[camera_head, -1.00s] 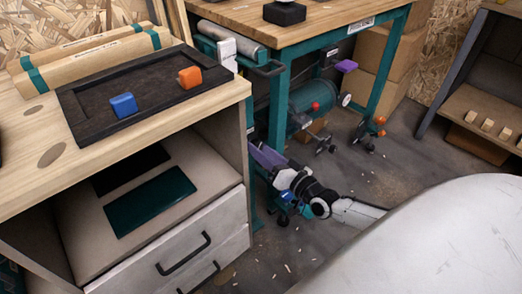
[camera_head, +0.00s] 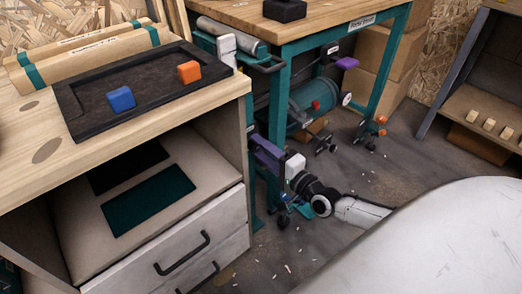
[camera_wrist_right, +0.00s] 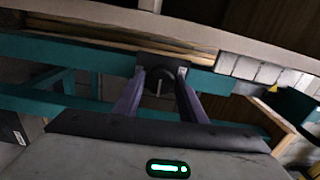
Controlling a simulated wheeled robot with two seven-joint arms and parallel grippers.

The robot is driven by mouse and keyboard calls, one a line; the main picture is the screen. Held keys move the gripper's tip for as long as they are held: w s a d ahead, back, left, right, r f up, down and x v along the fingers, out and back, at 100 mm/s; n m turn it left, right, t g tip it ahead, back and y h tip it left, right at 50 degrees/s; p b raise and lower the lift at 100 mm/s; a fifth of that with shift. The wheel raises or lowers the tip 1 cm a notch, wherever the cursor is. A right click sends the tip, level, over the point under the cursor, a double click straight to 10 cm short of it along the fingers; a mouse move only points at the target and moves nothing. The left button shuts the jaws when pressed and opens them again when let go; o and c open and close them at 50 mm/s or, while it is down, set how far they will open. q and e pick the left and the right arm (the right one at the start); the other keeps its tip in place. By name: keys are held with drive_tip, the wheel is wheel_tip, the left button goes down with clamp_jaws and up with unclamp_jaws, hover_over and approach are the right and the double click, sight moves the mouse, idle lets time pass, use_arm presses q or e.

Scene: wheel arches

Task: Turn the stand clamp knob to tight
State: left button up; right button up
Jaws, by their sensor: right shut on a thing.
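My right gripper (camera_head: 258,146) reaches low to the teal stand's leg, beside the grey cabinet. Its purple fingers point up and left. In the right wrist view, my right gripper (camera_wrist_right: 160,75) has a finger on each side of a dark round knob (camera_wrist_right: 160,78), which I take for the stand clamp knob. The fingers are shut on it. In the head view the knob is hidden. My left gripper is not in view.
The teal stand (camera_head: 278,132) carries a wooden top. The cabinet (camera_head: 207,228) stands close at the left, with a black tray (camera_head: 75,118) holding a blue block (camera_head: 121,98) and an orange block (camera_head: 190,71). A teal tank (camera_head: 313,103) lies under the stand. Floor is open at front.

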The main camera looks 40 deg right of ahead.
drive_tip(key=shift+f+m, duration=0.1)
drive_tip(key=shift+m, duration=0.9)
drive_tip(key=m+b, duration=0.1)
drive_tip(key=m, duration=0.2)
drive_tip(key=shift+m+b, duration=0.3)
drive_tip(key=shift+b, duration=0.1)
drive_tip(key=m+b, duration=0.1)
drive_tip(key=m, duration=0.3)
drive_tip(key=shift+b, duration=0.4)
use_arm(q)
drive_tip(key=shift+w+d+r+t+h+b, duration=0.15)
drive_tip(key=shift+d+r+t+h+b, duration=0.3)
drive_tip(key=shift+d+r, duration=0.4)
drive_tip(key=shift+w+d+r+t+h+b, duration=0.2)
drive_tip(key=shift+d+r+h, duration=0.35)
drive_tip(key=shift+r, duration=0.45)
use_arm(e)
drive_tip(key=shift+m, duration=1.4)
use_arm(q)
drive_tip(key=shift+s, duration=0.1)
use_arm(e)
drive_tip(key=o, duration=1.1)
drive_tip(key=shift+c, duration=0.2)
